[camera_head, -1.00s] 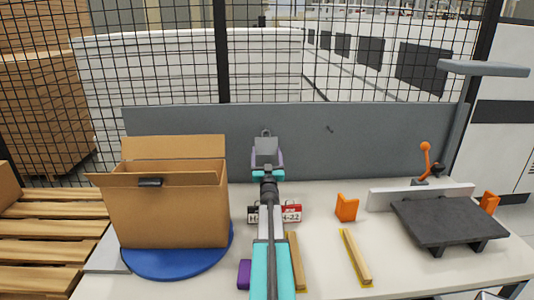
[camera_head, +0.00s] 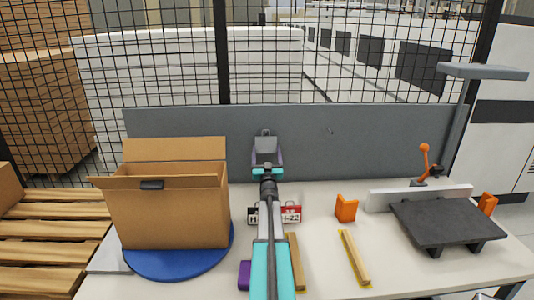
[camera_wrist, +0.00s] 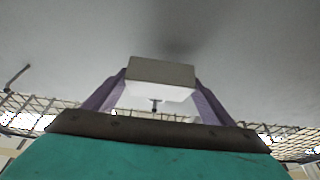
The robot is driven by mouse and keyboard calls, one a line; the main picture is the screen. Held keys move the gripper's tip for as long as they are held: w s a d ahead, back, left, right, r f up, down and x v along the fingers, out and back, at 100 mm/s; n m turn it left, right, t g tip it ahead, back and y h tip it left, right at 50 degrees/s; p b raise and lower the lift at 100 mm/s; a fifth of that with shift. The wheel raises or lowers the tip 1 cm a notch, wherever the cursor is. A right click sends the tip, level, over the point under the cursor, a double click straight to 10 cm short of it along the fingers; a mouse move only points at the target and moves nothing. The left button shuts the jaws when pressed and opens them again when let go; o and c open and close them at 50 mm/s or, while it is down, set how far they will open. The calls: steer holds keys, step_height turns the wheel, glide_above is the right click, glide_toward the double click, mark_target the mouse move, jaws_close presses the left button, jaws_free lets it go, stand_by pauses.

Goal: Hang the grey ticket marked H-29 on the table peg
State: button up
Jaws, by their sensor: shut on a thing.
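My gripper (camera_head: 266,158) is shut on a grey ticket (camera_head: 265,146), its purple fingers on either side. The ticket is upright with a small loop at its top, in front of the grey panel behind the table. In the wrist view, the ticket (camera_wrist: 160,75) is a pale block between the fingertips; no marking on it can be read. A small dark peg (camera_head: 331,130) sticks out of the panel, right of the ticket and apart from it. A dark bent rod (camera_wrist: 16,77) at the left of the wrist view looks like this peg.
A red ticket (camera_head: 292,214) marked H-22 and a black-and-white one (camera_head: 252,216) lie partly behind my arm. An open cardboard box (camera_head: 175,210) stands on a blue disc at left. Orange blocks, wooden strips and a dark plate (camera_head: 445,222) lie at right.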

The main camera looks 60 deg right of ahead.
steer(key=shift+w+d+f+b, duration=0.25)
steer(key=shift+d+f+b, duration=0.1)
steer(key=shift+b, duration=0.65)
stand_by(0.3)
steer(key=o, duration=1.2)
steer(key=shift+r, duration=0.15)
steer(key=shift+r+b, duration=1)
steer(key=shift+r, duration=0.45)
steer(key=shift+s+a+r, duration=0.15)
steer(key=shift+s+a, duration=0.05)
steer(key=shift+a, duration=0.05)
steer(key=shift+s+a+r+b, duration=0.25)
steer(key=shift+s+a+b, duration=0.55)
steer(key=shift+s+a, duration=1)
steer(key=shift+s+a+r+b, duration=0.3)
steer(key=shift+s+a+b, duration=0.7)
steer(key=shift+a, duration=1.35)
steer(key=shift+s+a+r+b, duration=0.25)
steer(key=shift+s+a+b, duration=0.35)
steer(key=shift+s+a, duration=1.3)
